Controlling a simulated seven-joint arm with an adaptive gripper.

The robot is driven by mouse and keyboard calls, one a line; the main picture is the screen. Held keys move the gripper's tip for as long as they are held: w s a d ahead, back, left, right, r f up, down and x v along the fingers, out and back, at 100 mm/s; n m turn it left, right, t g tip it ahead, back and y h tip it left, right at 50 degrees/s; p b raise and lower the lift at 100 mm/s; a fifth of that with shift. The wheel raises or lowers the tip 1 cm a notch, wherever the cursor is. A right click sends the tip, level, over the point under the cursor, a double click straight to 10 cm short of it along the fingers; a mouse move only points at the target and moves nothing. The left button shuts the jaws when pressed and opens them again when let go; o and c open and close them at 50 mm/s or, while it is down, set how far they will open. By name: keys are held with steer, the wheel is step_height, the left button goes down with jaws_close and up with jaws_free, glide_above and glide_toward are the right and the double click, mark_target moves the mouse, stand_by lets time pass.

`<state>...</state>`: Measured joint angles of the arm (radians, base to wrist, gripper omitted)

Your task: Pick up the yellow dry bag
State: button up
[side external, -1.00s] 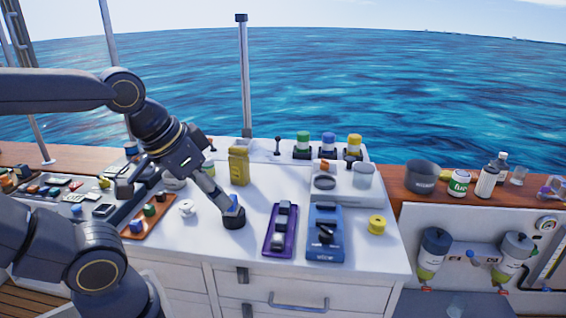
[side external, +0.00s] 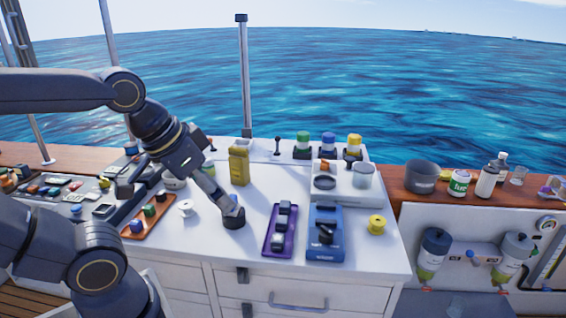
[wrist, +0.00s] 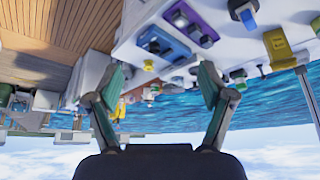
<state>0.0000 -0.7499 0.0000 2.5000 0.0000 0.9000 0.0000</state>
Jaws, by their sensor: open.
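The yellow dry bag (side external: 239,166) stands upright on the white counter in the side external view, behind and slightly right of my gripper (side external: 222,200). In the wrist view, which is upside down, a yellow shape that looks like the bag (wrist: 278,48) shows at the upper right, outside the right finger. My gripper (wrist: 162,82) is open with its fingers wide apart and nothing between them. In the side view its tip overlaps a dark round base with a blue knob (side external: 233,221); I cannot tell whether they touch.
A purple tray (side external: 280,232) and a blue device (side external: 325,235) lie to the right, with a yellow spool (side external: 377,225) beyond. A white spool (side external: 186,208) and an orange tray (side external: 150,218) are to the left.

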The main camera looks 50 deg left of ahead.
steer(key=shift+o, duration=1.2)
